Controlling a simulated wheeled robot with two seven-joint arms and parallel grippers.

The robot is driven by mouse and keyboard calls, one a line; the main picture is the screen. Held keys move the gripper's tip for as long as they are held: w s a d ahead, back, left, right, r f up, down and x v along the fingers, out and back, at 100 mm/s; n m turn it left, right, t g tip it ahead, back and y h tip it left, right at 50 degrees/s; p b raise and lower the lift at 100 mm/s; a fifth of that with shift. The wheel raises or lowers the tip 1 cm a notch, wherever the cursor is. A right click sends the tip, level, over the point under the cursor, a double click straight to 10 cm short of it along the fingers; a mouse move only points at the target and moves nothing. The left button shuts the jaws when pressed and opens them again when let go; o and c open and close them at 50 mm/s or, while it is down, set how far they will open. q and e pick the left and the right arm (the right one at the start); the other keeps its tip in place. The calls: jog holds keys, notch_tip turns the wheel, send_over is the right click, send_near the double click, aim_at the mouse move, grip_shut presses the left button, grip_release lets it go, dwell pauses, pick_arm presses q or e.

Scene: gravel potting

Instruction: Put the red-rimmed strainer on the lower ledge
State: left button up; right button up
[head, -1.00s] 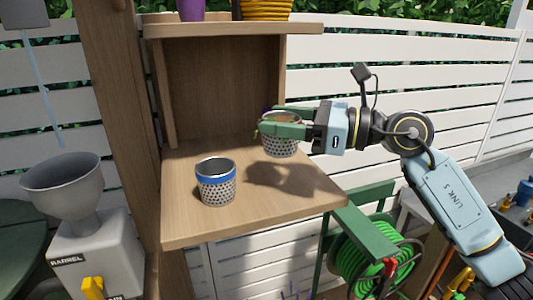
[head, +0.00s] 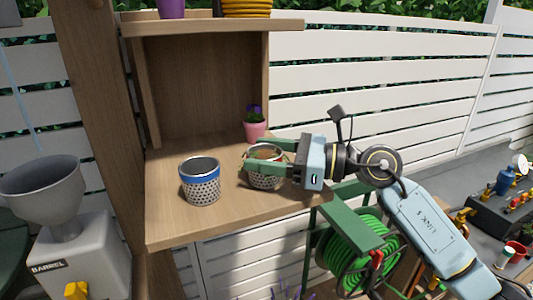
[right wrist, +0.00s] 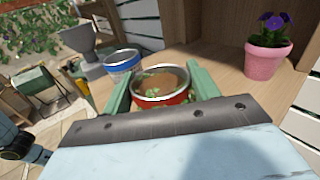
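The red-rimmed strainer (head: 265,181) is a perforated metal cup with brownish and green contents. Its red rim (right wrist: 178,99) shows clearly in the right wrist view. My right gripper (head: 267,154) has one green finger on each side of it, closed against it just below the rim. The strainer is upright, at or just above the lower ledge (head: 185,229), near its right part; I cannot tell whether its base touches the wood. The near finger hides part of its side. My left gripper is not in view.
A blue-rimmed strainer (head: 201,185) stands on the ledge to the left. A pink pot with purple flowers (head: 255,131) stands behind, also seen in the right wrist view (right wrist: 267,56). The ledge's front left is bare. A green hose reel (head: 350,235) stands below right.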

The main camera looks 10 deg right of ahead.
jog(key=o, duration=0.3)
jog(key=shift+o, duration=0.2)
jog(key=shift+r, duration=0.1)
jog(key=shift+r, duration=0.2)
jog(key=b+v, duration=0.3)
jog(key=v, duration=0.7)
jog(key=shift+s+d+f, duration=0.1)
jog(key=shift+d+f, duration=0.05)
jog(key=shift+d, duration=0.2)
jog(key=shift+s+d+b, duration=0.35)
jog(key=shift+d, duration=0.2)
